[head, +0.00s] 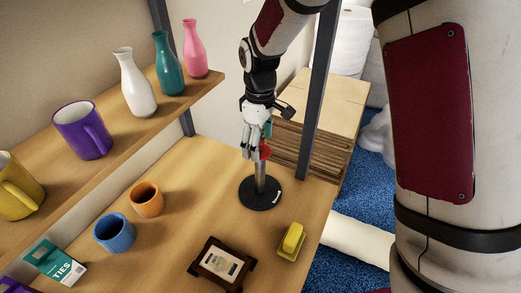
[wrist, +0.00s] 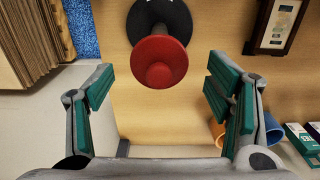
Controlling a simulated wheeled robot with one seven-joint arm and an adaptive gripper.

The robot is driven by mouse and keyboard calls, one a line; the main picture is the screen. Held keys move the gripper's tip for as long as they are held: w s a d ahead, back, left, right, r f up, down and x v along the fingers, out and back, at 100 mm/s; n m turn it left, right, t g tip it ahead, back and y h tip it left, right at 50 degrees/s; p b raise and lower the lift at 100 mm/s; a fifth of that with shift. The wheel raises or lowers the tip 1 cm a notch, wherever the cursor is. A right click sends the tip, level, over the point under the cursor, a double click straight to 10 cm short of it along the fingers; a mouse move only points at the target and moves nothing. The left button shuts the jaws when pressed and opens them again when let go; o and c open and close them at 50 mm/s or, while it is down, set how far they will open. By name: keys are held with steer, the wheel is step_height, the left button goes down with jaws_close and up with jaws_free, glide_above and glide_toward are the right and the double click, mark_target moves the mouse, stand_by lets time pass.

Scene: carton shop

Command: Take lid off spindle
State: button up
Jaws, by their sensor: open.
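The spindle has a round black base (head: 261,193) and stands upright on the wooden table; its base also shows in the wrist view (wrist: 176,14). A red lid (head: 265,151) is at the top of the spindle, partly hidden by my fingers in the head view. In the wrist view the red lid (wrist: 159,62) is seen from above, ahead of my fingers and between their lines. My gripper (wrist: 160,85) is open, with green-padded fingers wide apart and nothing held. In the head view my gripper (head: 256,145) is right at the lid; contact cannot be told.
Orange (head: 146,200) and blue (head: 114,232) cups stand left. A shelf (head: 150,118) with vases and mugs runs above left; a dark post (head: 318,90) and cardboard stack (head: 335,105) stand right.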

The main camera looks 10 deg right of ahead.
steer(key=shift+f, duration=0.55)
steer(key=c, duration=1.1)
